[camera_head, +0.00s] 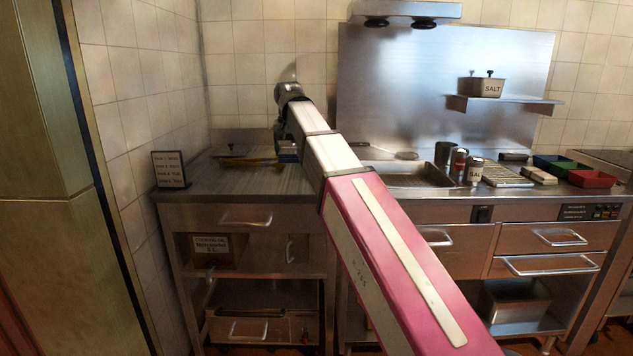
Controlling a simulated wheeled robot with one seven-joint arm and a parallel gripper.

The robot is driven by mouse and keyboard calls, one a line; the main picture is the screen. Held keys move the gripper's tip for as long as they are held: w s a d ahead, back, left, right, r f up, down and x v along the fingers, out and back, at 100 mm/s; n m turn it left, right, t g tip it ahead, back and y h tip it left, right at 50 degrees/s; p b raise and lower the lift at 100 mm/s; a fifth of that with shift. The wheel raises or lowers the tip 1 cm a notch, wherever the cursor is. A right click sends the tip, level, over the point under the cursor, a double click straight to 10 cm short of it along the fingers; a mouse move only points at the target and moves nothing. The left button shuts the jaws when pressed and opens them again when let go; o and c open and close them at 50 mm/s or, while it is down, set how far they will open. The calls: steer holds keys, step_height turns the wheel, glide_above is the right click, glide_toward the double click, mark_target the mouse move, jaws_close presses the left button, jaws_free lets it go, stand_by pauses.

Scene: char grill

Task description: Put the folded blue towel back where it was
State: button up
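My arm reaches from the lower right up to the left part of the counter. My gripper hangs by the arm's far end, over the back right of the left counter (205,172). It is mostly hidden behind my own arm, so its fingers and anything between them cannot be made out. A small dark, bluish patch shows beside the arm there; I cannot tell whether it is the towel or part of my gripper. No folded blue towel is clearly visible elsewhere.
A small menu sign (169,169) stands at the left counter's edge. A thin yellowish item (248,162) lies near its back. A shelf holds a salt box (482,87).

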steer(key=w+d+f, duration=0.4)
steer(key=w+d, duration=0.1)
steer(key=w+d+f, duration=0.3)
steer(key=shift+d, duration=0.2)
steer(key=shift+f, duration=2)
steer(key=shift+f, duration=0.15)
steer(key=o, duration=0.9)
steer(key=r, duration=0.4)
steer(key=s+r, duration=0.1)
steer(key=r, duration=0.7)
steer(key=shift+s+r, duration=0.15)
steer(key=shift+s, duration=0.05)
